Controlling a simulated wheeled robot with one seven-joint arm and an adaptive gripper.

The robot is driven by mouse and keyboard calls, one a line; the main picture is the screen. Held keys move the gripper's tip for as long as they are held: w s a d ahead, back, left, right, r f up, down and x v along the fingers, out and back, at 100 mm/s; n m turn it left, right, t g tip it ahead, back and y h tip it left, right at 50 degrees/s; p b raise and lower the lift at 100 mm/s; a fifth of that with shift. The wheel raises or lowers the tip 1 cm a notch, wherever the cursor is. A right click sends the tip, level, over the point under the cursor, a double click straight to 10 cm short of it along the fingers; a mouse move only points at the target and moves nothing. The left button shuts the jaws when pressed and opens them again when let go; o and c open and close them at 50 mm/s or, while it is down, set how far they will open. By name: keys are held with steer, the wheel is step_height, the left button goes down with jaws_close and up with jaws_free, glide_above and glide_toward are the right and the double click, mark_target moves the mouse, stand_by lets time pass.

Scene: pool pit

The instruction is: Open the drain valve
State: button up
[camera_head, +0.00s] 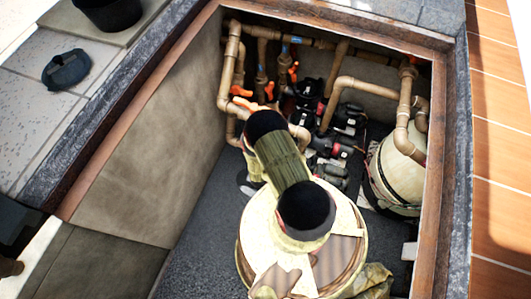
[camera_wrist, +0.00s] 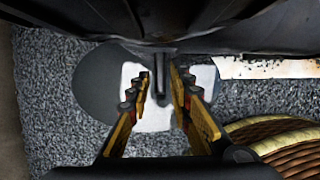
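In the wrist view my gripper (camera_wrist: 159,78) is open, with its yellow and black fingers pointing at the underside of a large dark rounded body (camera_wrist: 220,25). A short dark grey stub (camera_wrist: 161,94), possibly the drain valve or its handle, projects from that body between the two fingers. Gaps show on both sides of the stub, so the fingers are not shut on it. In the head view my arm covers the gripper and the stub. Orange-red valve handles (camera_head: 241,91) show on the pipes at the back of the pit, apart from my arm.
Tan pipes (camera_head: 230,75) line the far wall. Black pumps (camera_head: 335,150) stand at the back, and a cream tank (camera_head: 392,168) at the right. A round cream and brown vessel (camera_head: 350,235) lies under my arm. Gravel floor (camera_head: 195,240) is clear along the left wall.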

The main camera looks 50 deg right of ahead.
steer(key=shift+o, duration=0.6)
steer(key=v, duration=1.2)
stand_by(0.5)
